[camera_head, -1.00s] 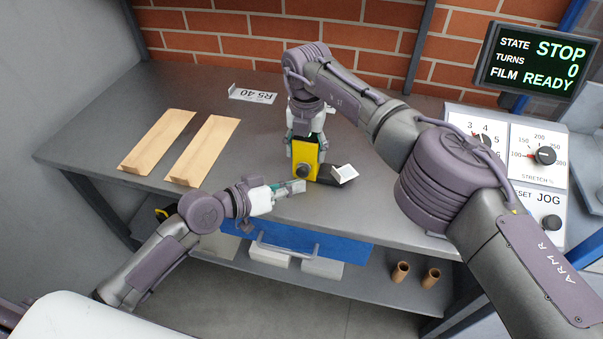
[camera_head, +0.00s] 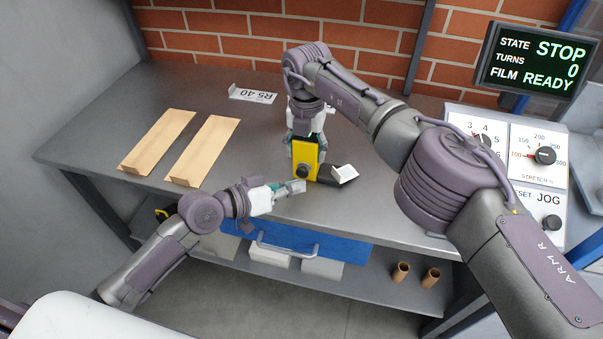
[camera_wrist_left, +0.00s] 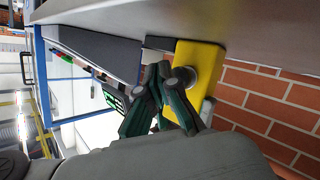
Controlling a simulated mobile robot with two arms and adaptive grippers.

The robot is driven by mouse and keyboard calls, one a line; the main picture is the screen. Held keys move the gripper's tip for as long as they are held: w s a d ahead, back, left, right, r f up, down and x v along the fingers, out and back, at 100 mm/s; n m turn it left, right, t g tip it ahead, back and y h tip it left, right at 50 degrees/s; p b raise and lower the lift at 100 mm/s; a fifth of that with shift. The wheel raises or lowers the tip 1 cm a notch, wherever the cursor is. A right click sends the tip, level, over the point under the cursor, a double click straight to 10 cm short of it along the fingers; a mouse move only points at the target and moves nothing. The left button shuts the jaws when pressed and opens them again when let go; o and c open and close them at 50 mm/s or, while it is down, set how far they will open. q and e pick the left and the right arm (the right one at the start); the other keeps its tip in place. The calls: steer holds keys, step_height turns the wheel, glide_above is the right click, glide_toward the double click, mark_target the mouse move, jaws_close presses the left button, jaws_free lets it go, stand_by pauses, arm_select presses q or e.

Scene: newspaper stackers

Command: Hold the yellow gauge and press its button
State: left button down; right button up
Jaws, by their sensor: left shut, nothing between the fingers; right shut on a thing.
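The yellow gauge (camera_head: 306,158) stands upright on the grey workbench, with a round dark knob-like button (camera_head: 303,170) low on its front. My right gripper (camera_head: 304,138) comes down from above and is shut on the gauge. My left gripper (camera_head: 298,187) is shut and empty, just in front of the gauge and slightly below the button. In the left wrist view the gauge (camera_wrist_left: 203,62) is close behind the left fingertips (camera_wrist_left: 165,82), and the round button (camera_wrist_left: 184,77) lies right beside them. Whether the fingertips touch the button I cannot tell.
A dark holder with a white label (camera_head: 344,173) sits right of the gauge. Two tan cardboard strips (camera_head: 203,150) and an R5 40 sign (camera_head: 252,95) lie on the bench (camera_head: 110,120). A control panel (camera_head: 538,160) and display (camera_head: 538,62) stand at right.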

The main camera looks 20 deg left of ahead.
arm_select(q)
steer(key=shift+w, duration=0.15)
steer(key=shift+w, duration=0.3)
steer(key=shift+w, duration=0.5)
stand_by(0.6)
steer(key=shift+s, duration=0.95)
steer(key=s, duration=0.5)
stand_by(0.3)
stand_by(0.5)
